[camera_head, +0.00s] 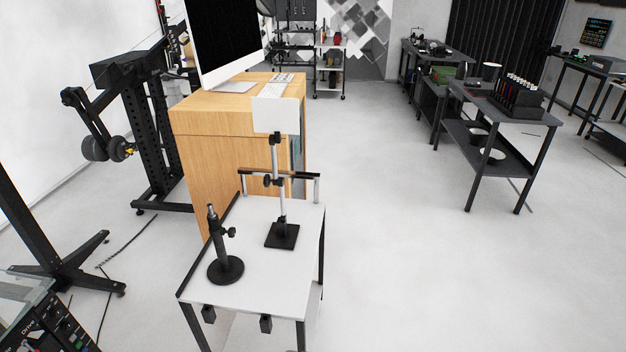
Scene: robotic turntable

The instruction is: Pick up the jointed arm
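No part is plainly identifiable as the jointed arm. On a small white table (250,285) in front stand two upright black stands. One stand (226,268) has a round base, a short post and a side knob. The other stand (281,232) has a square base, a silver post with clamps and a white card (276,116) at its top. A larger black linkage with bent segments (92,122) hangs from a tall perforated frame at the left. Neither of my grippers is in view.
A wooden cabinet (213,150) with a monitor (226,40) and keyboard stands behind the table. The black frame (155,135) has feet and cables on the floor at left. Dark workbenches (500,108) stand at the right. The floor (420,270) right of the table is clear.

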